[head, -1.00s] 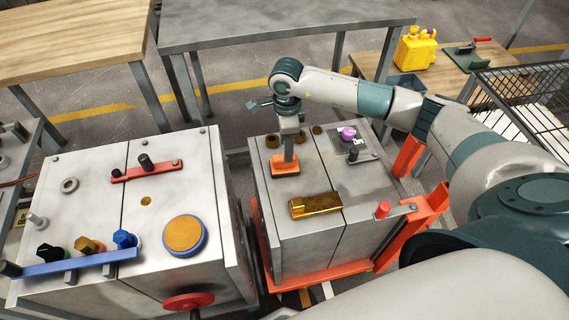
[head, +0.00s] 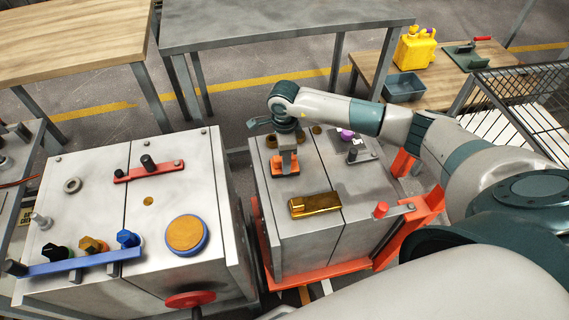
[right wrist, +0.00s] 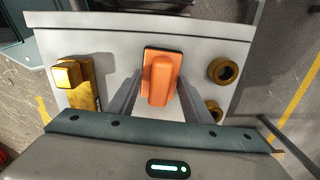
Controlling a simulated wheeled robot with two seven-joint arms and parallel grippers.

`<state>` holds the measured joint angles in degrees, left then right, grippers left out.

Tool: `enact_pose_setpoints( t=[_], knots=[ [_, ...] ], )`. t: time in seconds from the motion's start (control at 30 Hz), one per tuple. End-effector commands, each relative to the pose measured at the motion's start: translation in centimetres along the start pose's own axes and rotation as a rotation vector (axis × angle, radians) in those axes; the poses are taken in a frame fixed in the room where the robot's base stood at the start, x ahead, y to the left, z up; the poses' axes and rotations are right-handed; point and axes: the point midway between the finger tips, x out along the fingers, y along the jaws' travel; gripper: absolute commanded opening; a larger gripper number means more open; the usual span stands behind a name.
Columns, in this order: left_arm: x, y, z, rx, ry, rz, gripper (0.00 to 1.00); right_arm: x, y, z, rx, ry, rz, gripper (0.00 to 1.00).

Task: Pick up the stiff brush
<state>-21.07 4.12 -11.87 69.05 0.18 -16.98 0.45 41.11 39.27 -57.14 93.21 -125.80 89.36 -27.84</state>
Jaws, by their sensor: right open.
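The stiff brush (head: 280,171) looks like an orange handle block on a thin dark base. It sits on the light metal top of the right cabinet, near its far left part. In the right wrist view the brush (right wrist: 160,80) stands between the two fingers. My right gripper (head: 287,160) points down over the brush and hides part of it in the head view. In the right wrist view the right gripper (right wrist: 161,102) is open, with one finger on each side of the orange handle. I cannot tell whether the fingers touch it. My left gripper is in neither view.
A brass block (head: 315,205) lies nearer on the same cabinet top. Two brown rings (right wrist: 224,69) are beside the brush. A purple knob (head: 346,134) is farther right. The left cabinet (head: 95,205) carries knobs and bars.

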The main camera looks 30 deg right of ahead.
Motion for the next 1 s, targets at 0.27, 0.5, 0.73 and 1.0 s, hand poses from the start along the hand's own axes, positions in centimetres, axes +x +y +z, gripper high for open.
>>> enact_pose_setpoints(
  t=[0.27,0.5,0.73,1.0],
  knots=[
    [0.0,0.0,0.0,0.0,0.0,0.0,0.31,0.0,0.0,0.0,0.0,0.0,0.0,0.17],
    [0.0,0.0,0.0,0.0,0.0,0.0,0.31,-0.1,0.0,0.0,0.0,0.0,0.0,0.0],
    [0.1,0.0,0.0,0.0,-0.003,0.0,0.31,-0.4,-0.1,0.0,0.0,-0.001,-0.001,0.0],
    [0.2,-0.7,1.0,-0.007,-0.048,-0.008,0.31,-3.1,-0.1,0.0,-0.001,-0.002,-0.004,0.0]
  ],
)
